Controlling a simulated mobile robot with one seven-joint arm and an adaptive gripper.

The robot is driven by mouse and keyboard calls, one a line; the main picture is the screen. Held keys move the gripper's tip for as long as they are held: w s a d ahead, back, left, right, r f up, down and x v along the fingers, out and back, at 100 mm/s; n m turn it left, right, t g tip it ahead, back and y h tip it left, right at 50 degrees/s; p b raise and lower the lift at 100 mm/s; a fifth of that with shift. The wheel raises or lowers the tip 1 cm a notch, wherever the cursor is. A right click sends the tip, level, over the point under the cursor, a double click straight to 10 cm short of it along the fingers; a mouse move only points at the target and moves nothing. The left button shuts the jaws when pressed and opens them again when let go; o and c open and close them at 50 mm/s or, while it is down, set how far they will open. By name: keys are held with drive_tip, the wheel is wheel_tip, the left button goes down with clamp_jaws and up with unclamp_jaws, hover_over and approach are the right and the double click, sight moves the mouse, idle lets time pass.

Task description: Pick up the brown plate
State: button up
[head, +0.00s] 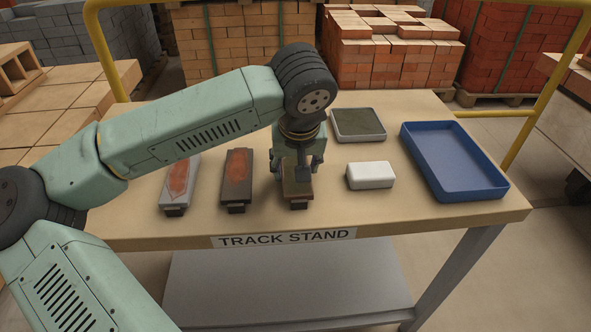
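The brown plate (297,200) lies on the tan table top, the rightmost of three narrow plates in a row. My gripper (298,168) points down over its far part. One finger shows at each side of the plate; I cannot tell whether they touch it. A dark grey piece rises on the plate below the gripper, and its far end is hidden. To its left lie a dark plate (236,193) with a reddish patch and a light grey plate (179,190) with a reddish patch.
A white block (371,176) stands to the right, with a blue tray (492,188) beyond it. A shallow pale tray (377,137) with a dark inside is behind. My arm crosses above the table's left side. Yellow rails (537,98) and brick stacks (394,68) stand behind.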

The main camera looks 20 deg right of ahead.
clamp_jaws()
idle(0.4)
